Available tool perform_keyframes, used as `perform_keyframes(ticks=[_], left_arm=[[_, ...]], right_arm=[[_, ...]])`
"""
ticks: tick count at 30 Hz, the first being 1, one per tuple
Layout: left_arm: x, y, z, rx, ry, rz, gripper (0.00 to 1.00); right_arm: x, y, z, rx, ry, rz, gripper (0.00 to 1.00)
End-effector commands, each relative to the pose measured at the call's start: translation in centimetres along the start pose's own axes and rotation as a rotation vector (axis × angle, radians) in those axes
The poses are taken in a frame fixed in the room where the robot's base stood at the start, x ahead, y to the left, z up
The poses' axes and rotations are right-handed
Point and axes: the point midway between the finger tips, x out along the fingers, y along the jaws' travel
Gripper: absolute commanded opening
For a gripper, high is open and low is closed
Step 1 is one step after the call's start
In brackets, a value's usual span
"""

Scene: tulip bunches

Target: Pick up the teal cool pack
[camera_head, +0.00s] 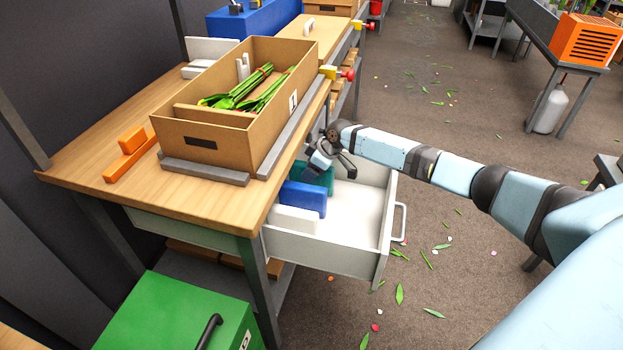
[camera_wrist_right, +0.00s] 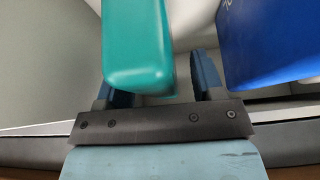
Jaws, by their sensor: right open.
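The teal cool pack (camera_head: 326,181) stands in the open drawer (camera_head: 345,237), partly hidden by my right gripper (camera_head: 333,168) in the head view. In the right wrist view the teal pack (camera_wrist_right: 137,50) is large and upright. There my right gripper (camera_wrist_right: 160,86) is open, with one finger to each side of the teal pack's line. The left finger is partly covered by the pack. I cannot tell how deep the pack sits between the fingers. My left gripper is not in view.
A blue pack (camera_head: 303,198) stands next to the teal one, close to the right finger in the wrist view (camera_wrist_right: 270,45). A white pack (camera_head: 294,220) stands nearer. The drawer floor to the right is clear. A cardboard box (camera_head: 205,143) with tulips stands on the bench above.

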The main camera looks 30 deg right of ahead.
Motion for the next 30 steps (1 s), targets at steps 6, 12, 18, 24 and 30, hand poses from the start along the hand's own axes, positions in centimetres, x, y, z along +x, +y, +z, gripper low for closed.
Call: perform_keyframes(ticks=[6,12,18,24,30], left_arm=[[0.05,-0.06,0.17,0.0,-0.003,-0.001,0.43],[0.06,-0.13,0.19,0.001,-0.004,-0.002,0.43],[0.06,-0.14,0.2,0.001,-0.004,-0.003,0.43],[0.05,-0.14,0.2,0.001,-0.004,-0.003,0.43],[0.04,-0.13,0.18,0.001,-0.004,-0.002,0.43]], right_arm=[[0.29,-0.05,0.18,0.001,-0.001,-0.001,0.62],[0.43,-0.02,0.28,0.001,-0.001,-0.001,0.62],[0.42,-0.02,0.27,0.001,-0.001,0.0,0.59],[0.41,-0.02,0.25,0.0,0.0,0.0,0.13],[0.33,0.02,0.16,0.0,0.001,0.0,0.0]])
